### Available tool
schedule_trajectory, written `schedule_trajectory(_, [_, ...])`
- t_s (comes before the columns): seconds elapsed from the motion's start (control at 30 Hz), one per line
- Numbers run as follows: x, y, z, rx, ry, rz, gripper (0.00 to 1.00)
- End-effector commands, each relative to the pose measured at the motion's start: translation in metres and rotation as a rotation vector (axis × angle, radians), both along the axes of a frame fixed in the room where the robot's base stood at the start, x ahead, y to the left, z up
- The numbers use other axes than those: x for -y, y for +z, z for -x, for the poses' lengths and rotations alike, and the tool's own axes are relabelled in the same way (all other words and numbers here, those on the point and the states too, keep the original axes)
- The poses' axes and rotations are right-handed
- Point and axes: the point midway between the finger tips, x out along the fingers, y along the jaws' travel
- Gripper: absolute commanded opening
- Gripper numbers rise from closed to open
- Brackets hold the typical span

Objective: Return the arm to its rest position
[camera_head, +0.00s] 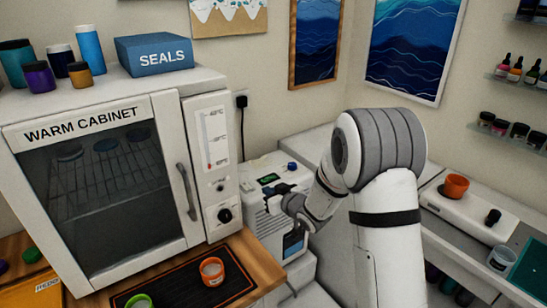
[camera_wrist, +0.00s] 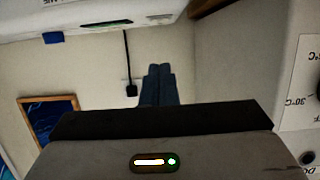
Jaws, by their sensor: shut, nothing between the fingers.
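My gripper (camera_head: 270,197) is at the end of my folded white and grey arm, in the middle of the head view. It is in front of a white machine with a small green display (camera_head: 270,178). I cannot tell how close it is to that machine. In the wrist view the dark fingers (camera_wrist: 159,72) lie side by side with nothing between them. The gripper is shut and empty.
The warm cabinet (camera_head: 100,190) stands at left with its door closed. An orange cup (camera_head: 212,271) and a green cup (camera_head: 139,301) are on a dark mat before it. At right, a counter bears an orange cup (camera_head: 456,187) and a clear cup (camera_head: 501,259).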

Motion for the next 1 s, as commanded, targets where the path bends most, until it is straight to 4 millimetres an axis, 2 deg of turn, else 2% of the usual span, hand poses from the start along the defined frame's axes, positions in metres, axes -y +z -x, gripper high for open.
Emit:
schedule_trajectory(0.07, [0.000, 0.000, 0.000, 0.000, 0.000, 0.000, 0.00])
schedule_trajectory(0.13, [0.011, 0.010, 0.001, -0.012, -0.039, 0.029, 0.00])
schedule_trajectory(0.27, [0.049, 0.035, 0.012, -0.076, -0.160, 0.123, 0.00])
schedule_trajectory(0.37, [0.084, 0.054, 0.034, -0.156, -0.273, 0.197, 0.00])
schedule_trajectory(0.47, [0.117, 0.069, 0.065, -0.252, -0.373, 0.257, 0.00])
schedule_trajectory(0.57, [0.145, 0.081, 0.104, -0.362, -0.458, 0.301, 0.00])
schedule_trajectory(0.7, [0.173, 0.092, 0.171, -0.533, -0.549, 0.337, 0.00])
schedule_trajectory(0.9, [0.189, 0.099, 0.274, -0.786, -0.603, 0.346, 0.00])
schedule_trajectory(1.0, [0.189, 0.099, 0.315, -0.884, -0.600, 0.342, 0.00])
